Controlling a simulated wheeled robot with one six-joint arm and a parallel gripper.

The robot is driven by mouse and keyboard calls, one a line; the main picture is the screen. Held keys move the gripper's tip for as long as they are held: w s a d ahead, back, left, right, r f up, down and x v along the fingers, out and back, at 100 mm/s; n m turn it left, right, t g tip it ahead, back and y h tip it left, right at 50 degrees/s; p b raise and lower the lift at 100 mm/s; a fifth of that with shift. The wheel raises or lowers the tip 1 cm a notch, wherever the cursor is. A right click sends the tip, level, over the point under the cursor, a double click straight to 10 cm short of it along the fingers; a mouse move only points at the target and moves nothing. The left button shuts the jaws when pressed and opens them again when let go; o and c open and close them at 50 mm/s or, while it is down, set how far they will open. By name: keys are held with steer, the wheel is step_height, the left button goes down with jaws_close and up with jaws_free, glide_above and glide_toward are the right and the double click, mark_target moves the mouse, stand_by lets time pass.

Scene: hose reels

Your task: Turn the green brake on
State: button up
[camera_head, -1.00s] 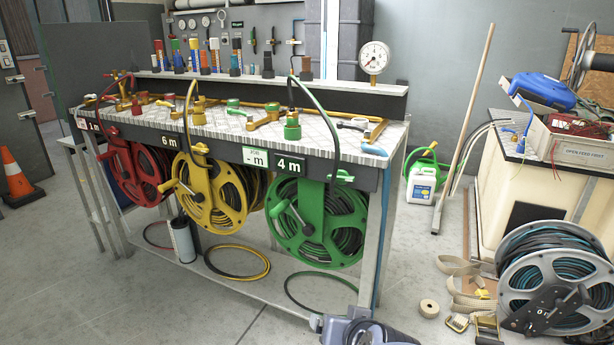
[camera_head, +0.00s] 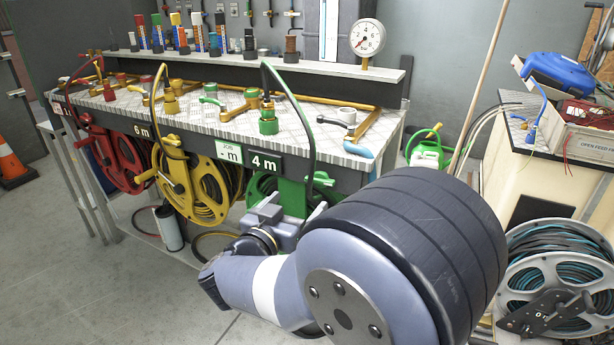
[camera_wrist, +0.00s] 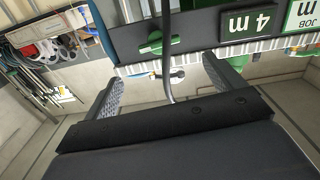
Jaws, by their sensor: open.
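The green hose reel (camera_head: 293,196) hangs under the bench below the "4 m" sign (camera_head: 265,163); my arm hides most of it. A green lever-like part (camera_head: 322,180), which I take for the brake, sits right of that sign, where the dark hose comes down. It also shows upside down in the wrist view (camera_wrist: 151,43), beyond my fingers. My gripper (camera_wrist: 165,88) is open and empty, its fingers to either side of the hose's line in that view. The gap from fingers to green part is hard to judge. I cannot tell the brake's setting.
The yellow reel (camera_head: 205,190) and red reel (camera_head: 118,165) hang to the left. A grey reel (camera_head: 555,285) stands at right. Floor at front left is clear.

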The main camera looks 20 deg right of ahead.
mark_target(318, 181)
steer(key=b+x, duration=0.2)
steer(key=x, duration=0.8)
steer(key=shift+w+d+b, duration=0.2)
steer(key=shift+d+b, duration=0.1)
steer(key=shift+b, duration=0.1)
steer(key=shift+c, duration=0.4)
